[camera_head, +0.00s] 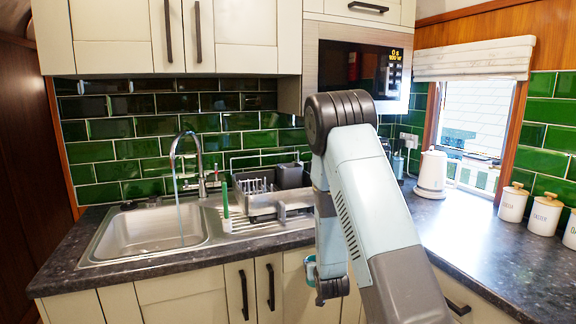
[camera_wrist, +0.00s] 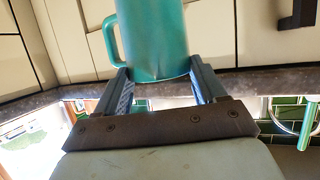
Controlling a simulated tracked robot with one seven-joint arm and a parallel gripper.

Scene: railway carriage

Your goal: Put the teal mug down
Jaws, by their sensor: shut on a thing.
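The teal mug (camera_wrist: 155,38) fills the upper middle of the wrist view, its handle on the left. My gripper (camera_wrist: 160,82) is shut on it, with one finger on each side of the mug. In the head view a small part of the teal mug (camera_head: 310,268) shows beside my gripper (camera_head: 320,290), low in front of the cream cupboard doors and below the worktop edge. My arm hides most of the mug there.
The dark worktop (camera_head: 455,235) is clear on the right, before a white kettle (camera_head: 432,174) and several white canisters (camera_head: 513,203). On the left are a sink (camera_head: 150,232) with a running tap (camera_head: 200,165), a dish rack (camera_head: 270,200) and a green-handled brush (camera_head: 226,208).

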